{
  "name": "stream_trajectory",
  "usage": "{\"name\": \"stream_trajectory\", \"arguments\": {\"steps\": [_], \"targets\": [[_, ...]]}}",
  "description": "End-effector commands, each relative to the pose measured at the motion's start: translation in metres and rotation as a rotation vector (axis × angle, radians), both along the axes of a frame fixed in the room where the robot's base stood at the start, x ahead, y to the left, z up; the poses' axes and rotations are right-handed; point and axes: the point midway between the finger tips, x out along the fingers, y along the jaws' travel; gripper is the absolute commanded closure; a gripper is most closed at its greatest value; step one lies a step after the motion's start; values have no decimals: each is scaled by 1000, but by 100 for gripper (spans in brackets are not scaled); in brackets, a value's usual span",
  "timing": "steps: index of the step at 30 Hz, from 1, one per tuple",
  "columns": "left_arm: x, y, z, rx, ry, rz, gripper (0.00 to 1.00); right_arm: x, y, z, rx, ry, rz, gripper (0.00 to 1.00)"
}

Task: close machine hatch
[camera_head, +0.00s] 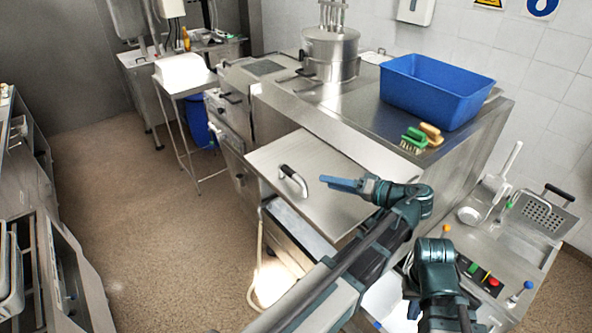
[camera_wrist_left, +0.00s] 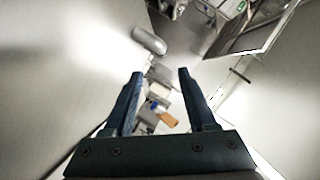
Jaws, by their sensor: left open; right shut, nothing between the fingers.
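The machine hatch (camera_head: 330,160) is a flat steel panel that stands out from the front of the steel machine (camera_head: 320,118), with an open space visible below it. A curved black-and-metal handle (camera_head: 293,181) sits near its left edge. My left gripper (camera_head: 324,181) is just right of the handle in the head view, its fingers pointing left, apart from the handle as far as I can tell. In the left wrist view the gripper (camera_wrist_left: 158,75) is open and empty, with the rounded handle (camera_wrist_left: 150,40) beyond the fingertips. My right arm shows at lower right, but its fingers are not visible.
A blue basket (camera_head: 436,88), brushes (camera_head: 420,138) and a steel pot (camera_head: 330,52) stand on the machine top. A control panel (camera_head: 485,278) with buttons is at lower right. The speckled floor (camera_head: 130,220) on the left is clear.

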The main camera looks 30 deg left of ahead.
Motion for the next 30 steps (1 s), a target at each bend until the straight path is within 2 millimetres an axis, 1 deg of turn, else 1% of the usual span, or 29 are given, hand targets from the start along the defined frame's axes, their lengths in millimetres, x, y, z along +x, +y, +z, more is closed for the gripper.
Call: {"name": "stream_trajectory", "arguments": {"steps": [4, 7, 15, 21, 25, 30], "targets": [[0, 7, -3, 0, 1, 2, 43, 0, 0, -3, 0, 0, 0, 100], [0, 20, -7, -1, 1, 3, 43, 0, 0, -7, 0, 0, 0, 100], [4, 74, -20, -1, 0, 5, 43, 0, 0, -20, 0, -1, -2, 100], [7, 108, -28, -1, 1, 3, 43, 0, 0, -27, 0, -1, -2, 100], [9, 123, -31, 0, 1, 2, 43, 0, 0, -30, 0, -1, -3, 100], [10, 132, -32, 0, 1, 1, 43, 0, 0, -32, 0, -1, -3, 100]]}}
